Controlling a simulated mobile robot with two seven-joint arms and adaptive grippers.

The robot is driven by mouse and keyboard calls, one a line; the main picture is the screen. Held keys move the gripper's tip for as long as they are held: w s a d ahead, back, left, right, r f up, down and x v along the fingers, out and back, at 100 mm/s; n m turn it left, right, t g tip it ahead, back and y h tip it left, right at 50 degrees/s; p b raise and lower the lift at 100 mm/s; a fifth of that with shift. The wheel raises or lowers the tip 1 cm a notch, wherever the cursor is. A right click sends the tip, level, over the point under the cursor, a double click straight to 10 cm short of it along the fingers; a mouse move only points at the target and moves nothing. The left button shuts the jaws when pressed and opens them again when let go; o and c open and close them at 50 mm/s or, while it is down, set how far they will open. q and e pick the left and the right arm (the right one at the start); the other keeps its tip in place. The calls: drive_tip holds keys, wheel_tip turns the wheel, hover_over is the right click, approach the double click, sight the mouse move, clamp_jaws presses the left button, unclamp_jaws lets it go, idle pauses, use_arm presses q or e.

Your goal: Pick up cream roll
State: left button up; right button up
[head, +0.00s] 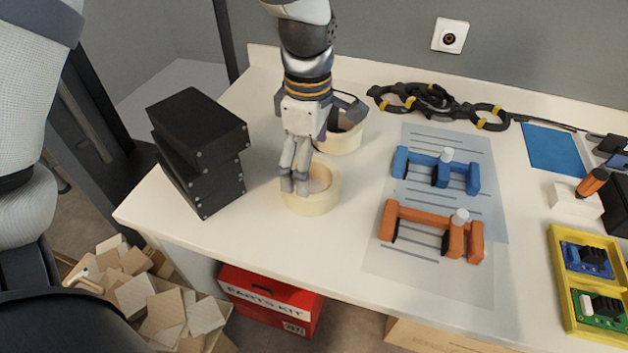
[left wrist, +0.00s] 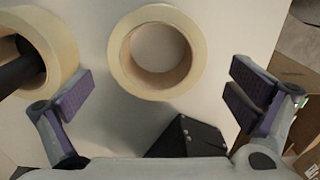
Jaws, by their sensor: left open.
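A cream roll (head: 322,203) lies flat on the white table, its round hole facing up. My left gripper (head: 294,184) points down over the left part of this roll, with its fingers hiding part of the rim. In the left wrist view the roll (left wrist: 118,62) shows whole, ahead of the open, empty gripper (left wrist: 160,96) and between the lines of its two fingers. I cannot tell whether a fingertip touches it. A second cream roll (head: 340,146) lies behind, partly hidden by my arm; it also shows in the left wrist view (left wrist: 66,40). My right gripper is out of view.
Stacked black boxes (head: 200,150) stand close left of the front roll. Blue (head: 437,172) and orange (head: 430,224) parts lie on a printed sheet to the right. Black-and-yellow cables (head: 430,100) lie along the back. Bare table lies before the roll.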

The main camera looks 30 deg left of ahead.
use_arm(q)
wheel_tip(320, 180, down, 5)
drive_tip(key=shift+w+f, duration=0.1)
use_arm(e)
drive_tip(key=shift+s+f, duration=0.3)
use_arm(q)
drive_tip(key=c, duration=1.1)
drive_tip(key=shift+o, duration=0.2)
